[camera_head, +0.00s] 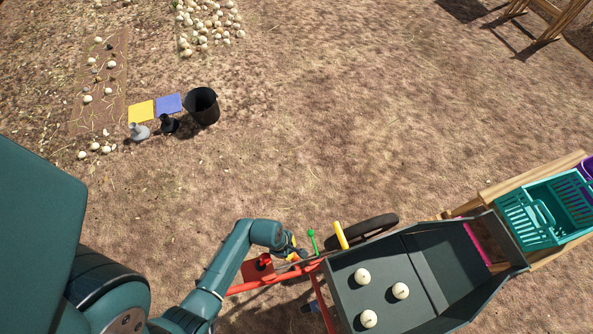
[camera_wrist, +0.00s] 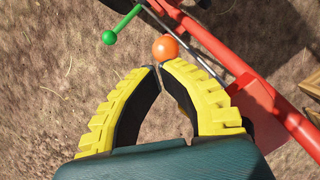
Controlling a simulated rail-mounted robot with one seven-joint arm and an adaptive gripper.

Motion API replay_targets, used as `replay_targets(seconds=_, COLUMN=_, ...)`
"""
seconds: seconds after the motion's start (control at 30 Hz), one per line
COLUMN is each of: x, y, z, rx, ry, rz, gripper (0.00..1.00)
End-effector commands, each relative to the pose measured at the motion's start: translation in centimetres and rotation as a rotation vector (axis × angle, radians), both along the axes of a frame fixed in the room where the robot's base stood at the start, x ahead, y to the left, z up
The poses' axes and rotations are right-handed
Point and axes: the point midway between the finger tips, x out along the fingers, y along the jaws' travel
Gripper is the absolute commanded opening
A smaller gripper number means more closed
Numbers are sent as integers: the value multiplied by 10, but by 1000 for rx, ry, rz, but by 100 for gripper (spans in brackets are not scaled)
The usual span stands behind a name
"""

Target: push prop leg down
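My gripper (camera_wrist: 159,68) has yellow-and-black fingers with their tips drawn together and nothing visible between them. An orange ball knob (camera_wrist: 165,48) sits just beyond the tips; I cannot tell whether they touch. Beside it runs a thin grey rod (camera_wrist: 196,53) along a red frame bar (camera_wrist: 205,40). I cannot tell for sure which of these parts is the prop leg. In the head view my gripper (camera_head: 292,252) is over the red frame at the left end of the dark hopper (camera_head: 440,270).
A green-knobbed lever (camera_wrist: 122,24) stands left of the orange knob; it also shows in the head view (camera_head: 311,240). Near it are a yellow handle (camera_head: 341,235) and a black wheel (camera_head: 370,227). A red plate (camera_wrist: 258,108) lies right of my fingers. Teal crates (camera_head: 545,215) stand right.

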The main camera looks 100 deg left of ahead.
Motion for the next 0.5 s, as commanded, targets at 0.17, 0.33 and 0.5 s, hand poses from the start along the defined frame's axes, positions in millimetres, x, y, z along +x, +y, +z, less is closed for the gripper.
replay_targets(seconds=0.17, x=16, y=-4, z=18, rx=-6, ry=1, rz=0, gripper=0)
replay_targets(seconds=0.33, x=15, y=-3, z=53, rx=-4, ry=1, rz=0, gripper=0)
replay_targets(seconds=0.5, x=13, y=-3, z=89, rx=-6, ry=1, rz=3, gripper=0)
